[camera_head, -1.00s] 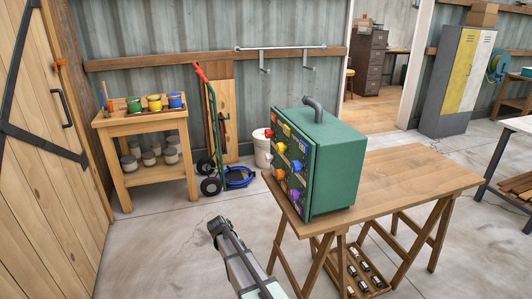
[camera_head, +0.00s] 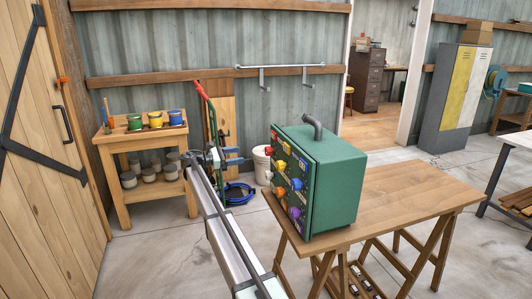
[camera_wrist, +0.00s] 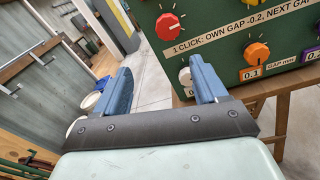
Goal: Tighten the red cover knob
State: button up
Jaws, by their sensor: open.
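The green box (camera_head: 335,185) stands on the wooden table, its knobbed face towards my gripper. A red knob (camera_wrist: 168,27) with a white pointer line sits at the upper left of that face in the wrist view. It also shows small in the head view (camera_head: 274,134). I cannot tell from the panel text whether it is the cover knob. My gripper (camera_wrist: 160,65) is open and empty, its blue fingers apart. In the head view my gripper (camera_head: 238,157) is left of the box, apart from it.
A white knob (camera_wrist: 185,76) is close to the right finger. An orange knob (camera_wrist: 257,53) is further right on the panel. The wooden table (camera_head: 425,187) carries the box. Open floor and a hand truck (camera_head: 211,115) are left of the box.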

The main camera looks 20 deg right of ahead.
aim_at(266, 151)
jog(key=d+n, duration=0.1)
jog(key=d, duration=0.3)
jog(key=d+n, duration=0.2)
jog(key=d, duration=0.3)
jog(key=s+d+n+g, duration=0.1)
jog(key=d, duration=0.4)
jog(key=shift+s+r+n, duration=0.1)
jog(key=shift+r+n, duration=0.2)
jog(key=c, duration=1)
